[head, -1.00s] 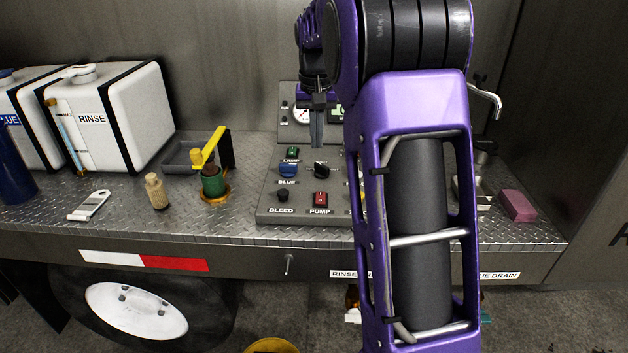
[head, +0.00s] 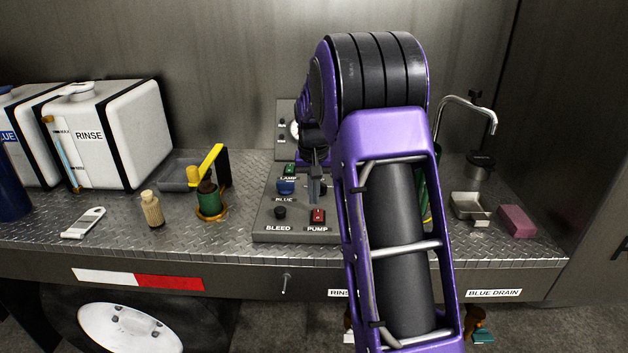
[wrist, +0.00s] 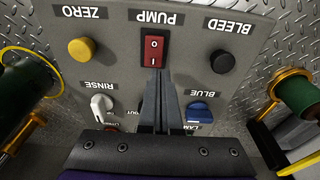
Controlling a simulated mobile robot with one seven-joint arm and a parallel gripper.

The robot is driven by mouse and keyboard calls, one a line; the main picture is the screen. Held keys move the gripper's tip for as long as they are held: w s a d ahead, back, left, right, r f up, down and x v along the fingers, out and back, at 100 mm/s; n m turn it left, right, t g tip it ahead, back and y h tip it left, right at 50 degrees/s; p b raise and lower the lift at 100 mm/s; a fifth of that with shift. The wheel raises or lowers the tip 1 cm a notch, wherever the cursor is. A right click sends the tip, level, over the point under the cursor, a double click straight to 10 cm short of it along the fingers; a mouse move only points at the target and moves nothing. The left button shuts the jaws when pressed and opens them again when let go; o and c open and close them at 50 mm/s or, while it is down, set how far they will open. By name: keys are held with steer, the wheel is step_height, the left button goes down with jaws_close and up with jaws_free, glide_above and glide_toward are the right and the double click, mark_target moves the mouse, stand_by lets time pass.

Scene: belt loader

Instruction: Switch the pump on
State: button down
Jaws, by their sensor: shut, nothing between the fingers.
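The red pump rocker switch (head: 318,217) sits on the sloped grey control panel (head: 262,232) above the PUMP label. In the wrist view, which shows the panel upside down, the switch (wrist: 153,48) has a dark frame and white markings. I cannot tell which way it is tipped. My gripper (head: 316,198) is shut and empty, with its fingers just behind the switch in the head view. In the wrist view the fingertips (wrist: 160,76) end at the switch's lower edge. I cannot tell whether they touch it.
Close to the switch are the black BLEED button (wrist: 222,61), yellow ZERO button (wrist: 82,49), blue BLUE switch (wrist: 200,112) and white RINSE knob (wrist: 101,104). A yellow-handled valve (head: 208,170) stands left of the panel. My arm hides the panel's right part.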

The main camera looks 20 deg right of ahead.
steer(key=shift+w+f, duration=0.15)
steer(key=shift+f, duration=0.7)
steer(key=shift+w+d+f, duration=0.1)
steer(key=shift+f, duration=0.25)
steer(key=shift+s+r, duration=0.1)
steer(key=shift+s, duration=0.1)
steer(key=shift+s+a+r, duration=0.2)
steer(key=shift+s+a, duration=0.1)
steer(key=shift+s, duration=0.2)
step_height(320, 180, up, 14)
steer(key=w+p, duration=0.1)
steer(key=p, duration=0.2)
steer(key=shift+w+d, duration=0.4)
